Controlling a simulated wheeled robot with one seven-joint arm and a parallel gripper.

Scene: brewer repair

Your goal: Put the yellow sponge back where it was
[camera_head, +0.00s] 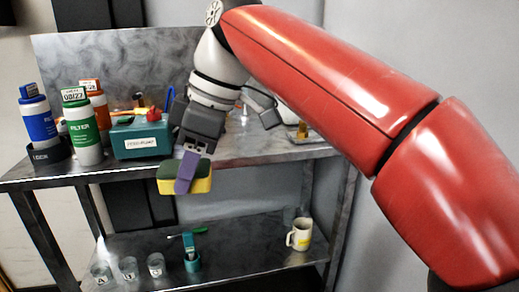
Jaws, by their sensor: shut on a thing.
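The yellow sponge (202,185) has a dark green top layer. My gripper (187,172) is shut on it, with a purple finger in front of the sponge. The sponge hangs in front of the upper shelf's front edge, apart from the lower shelf. My red and white arm reaches in from the right and hides part of the upper shelf behind it.
On the upper metal shelf (110,171) stand a blue filter bottle (39,122) in a dark holder, a green one (84,135), an orange one (98,103) and a teal box (140,140).

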